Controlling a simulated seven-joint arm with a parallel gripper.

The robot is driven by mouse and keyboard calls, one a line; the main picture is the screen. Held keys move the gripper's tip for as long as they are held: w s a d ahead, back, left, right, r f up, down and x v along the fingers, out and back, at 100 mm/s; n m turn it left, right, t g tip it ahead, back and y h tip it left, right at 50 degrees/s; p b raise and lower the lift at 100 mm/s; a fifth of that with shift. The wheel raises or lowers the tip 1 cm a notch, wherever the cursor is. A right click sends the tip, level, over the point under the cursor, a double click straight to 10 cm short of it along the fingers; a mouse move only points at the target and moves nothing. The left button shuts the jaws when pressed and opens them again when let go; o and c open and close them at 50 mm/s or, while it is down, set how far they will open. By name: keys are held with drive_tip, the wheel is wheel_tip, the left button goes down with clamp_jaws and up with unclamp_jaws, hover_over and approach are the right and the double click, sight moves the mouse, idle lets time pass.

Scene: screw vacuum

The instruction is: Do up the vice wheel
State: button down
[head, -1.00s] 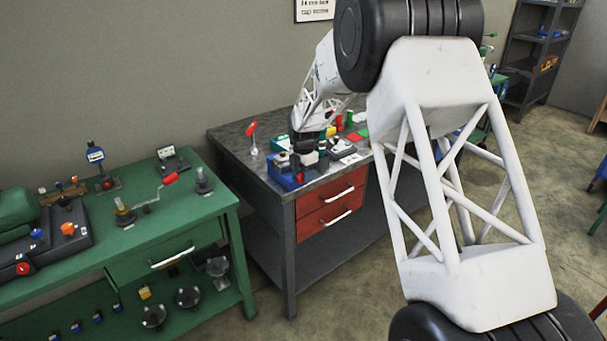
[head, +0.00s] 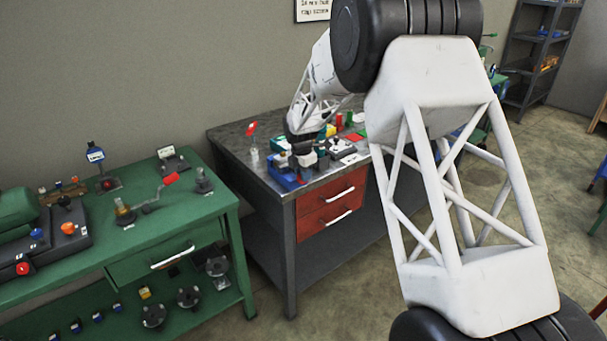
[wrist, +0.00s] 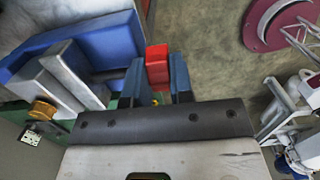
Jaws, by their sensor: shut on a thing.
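The blue vice (head: 288,181) sits at the front left corner of the grey workbench. In the wrist view its blue body (wrist: 95,42) and pale grey jaws (wrist: 72,78) fill the upper left. My gripper (wrist: 157,72) has its two dark blue fingers shut on a red block-like part (wrist: 157,57), which I take to be the handle of the vice wheel. The rest of the wheel is hidden by the fingers and the gripper body. In the head view my arm comes down beside the vice, and the fingers are too small to make out.
Several small coloured items and a grey box (head: 339,146) crowd the bench behind and right of the vice. A red-topped tool (head: 252,130) stands at the bench's left. A green workbench (head: 150,237) with more devices stands at left. Open floor lies in front.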

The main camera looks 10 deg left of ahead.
drive_tip(key=shift+s+a+t+h, duration=0.1)
drive_tip(key=shift+s+t+h, duration=0.1)
drive_tip(key=shift+t+h, duration=0.55)
drive_tip(key=c, duration=1)
unclamp_jaws()
drive_tip(key=v, duration=0.7)
drive_tip(key=shift+a+r, duration=0.15)
drive_tip(key=shift+r, duration=0.2)
